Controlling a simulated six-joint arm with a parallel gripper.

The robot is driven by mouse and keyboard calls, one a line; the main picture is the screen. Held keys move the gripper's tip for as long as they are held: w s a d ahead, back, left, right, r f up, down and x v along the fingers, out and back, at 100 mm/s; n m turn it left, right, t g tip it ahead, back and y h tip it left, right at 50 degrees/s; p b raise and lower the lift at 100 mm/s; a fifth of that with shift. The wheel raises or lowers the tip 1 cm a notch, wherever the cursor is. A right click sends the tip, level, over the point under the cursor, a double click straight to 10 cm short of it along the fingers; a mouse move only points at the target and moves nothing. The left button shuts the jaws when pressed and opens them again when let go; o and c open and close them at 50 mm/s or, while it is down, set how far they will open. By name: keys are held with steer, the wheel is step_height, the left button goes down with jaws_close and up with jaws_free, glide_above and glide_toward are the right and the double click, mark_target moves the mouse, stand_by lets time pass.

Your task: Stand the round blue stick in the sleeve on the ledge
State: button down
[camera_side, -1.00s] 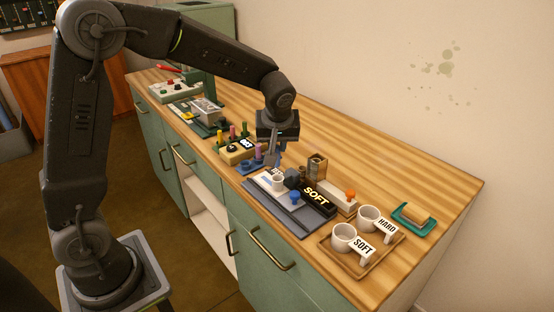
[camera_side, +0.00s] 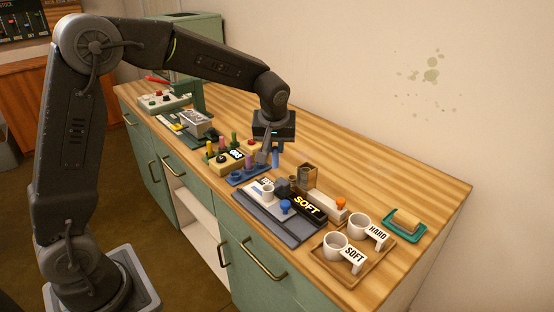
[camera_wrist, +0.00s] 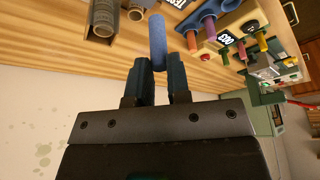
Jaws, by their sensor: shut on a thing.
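My gripper (camera_side: 269,156) is shut on the round blue stick (camera_wrist: 157,42), which points out past the fingertips in the wrist view. In the side view the blue stick (camera_side: 275,159) hangs roughly upright above the counter, clear of the blue rack (camera_side: 240,177). A brown hollow holder (camera_side: 308,174) stands to the right of the gripper. In the wrist view two brown tubes with open ends show, one larger (camera_wrist: 103,18) and one smaller (camera_wrist: 137,10). I cannot tell for certain which is the sleeve.
A black SOFT sign (camera_side: 309,205) and a white cup-like piece (camera_side: 267,191) are by a grey board. A block with an orange knob (camera_side: 340,203), a tray of mugs (camera_side: 345,275) and a teal dish (camera_side: 404,226) lie right.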

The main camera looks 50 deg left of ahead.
steer(key=w+a+f+m+t+h, duration=0.1)
steer(key=w+f+m, duration=0.3)
steer(key=w+f, duration=0.2)
steer(key=shift+w+f, duration=0.35)
steer(key=shift+w, duration=0.4)
steer(key=shift+a+f, duration=0.1)
steer(key=shift+f, duration=0.5)
stand_by(1.2)
steer(key=shift+f, duration=0.4)
steer(key=shift+f, duration=0.4)
stand_by(0.4)
